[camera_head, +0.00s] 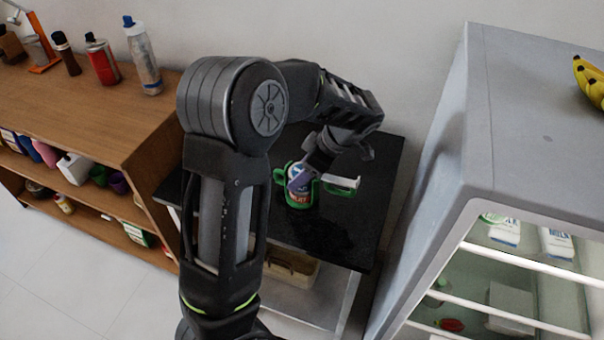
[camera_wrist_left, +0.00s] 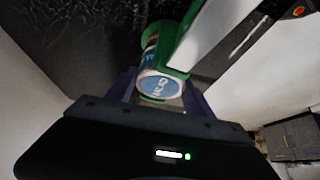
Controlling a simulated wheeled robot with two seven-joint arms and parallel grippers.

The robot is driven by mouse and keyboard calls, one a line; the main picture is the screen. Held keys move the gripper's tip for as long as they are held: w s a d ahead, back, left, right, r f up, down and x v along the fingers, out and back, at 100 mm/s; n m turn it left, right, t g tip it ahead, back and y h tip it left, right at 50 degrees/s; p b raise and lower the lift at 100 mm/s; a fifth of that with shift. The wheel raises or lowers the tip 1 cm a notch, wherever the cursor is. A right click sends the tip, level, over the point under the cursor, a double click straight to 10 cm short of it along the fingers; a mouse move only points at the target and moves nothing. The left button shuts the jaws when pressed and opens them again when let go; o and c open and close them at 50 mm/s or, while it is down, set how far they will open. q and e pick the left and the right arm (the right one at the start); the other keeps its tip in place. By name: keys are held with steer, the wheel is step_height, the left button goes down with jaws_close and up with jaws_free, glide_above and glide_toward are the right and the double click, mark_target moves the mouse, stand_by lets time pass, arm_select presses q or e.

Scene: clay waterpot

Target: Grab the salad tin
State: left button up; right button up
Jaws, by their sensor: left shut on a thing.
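The salad tin (camera_head: 300,197) is a small can with a white, red and blue label, at the table's left part in the head view. In the left wrist view its round blue-and-white end (camera_wrist_left: 158,87) faces the camera. Green parts with a loop-like handle (camera_head: 279,176) show around it; I cannot tell whether they belong to the tin or to a thing beside it. My left gripper (camera_head: 302,184) reaches down from above and is shut on the tin, with purple fingers on both sides of it in the wrist view. My right gripper is not in view.
The black table (camera_head: 335,233) has bare room in front of and right of the tin. A white-and-green piece (camera_head: 343,182) is close to the gripper's right. A grey fridge (camera_head: 520,110) stands right, and a wooden shelf (camera_head: 75,115) with bottles stands left.

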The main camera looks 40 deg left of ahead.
arm_select(q)
step_height(320, 180, up, 10)
steer(key=shift+f, duration=0.1)
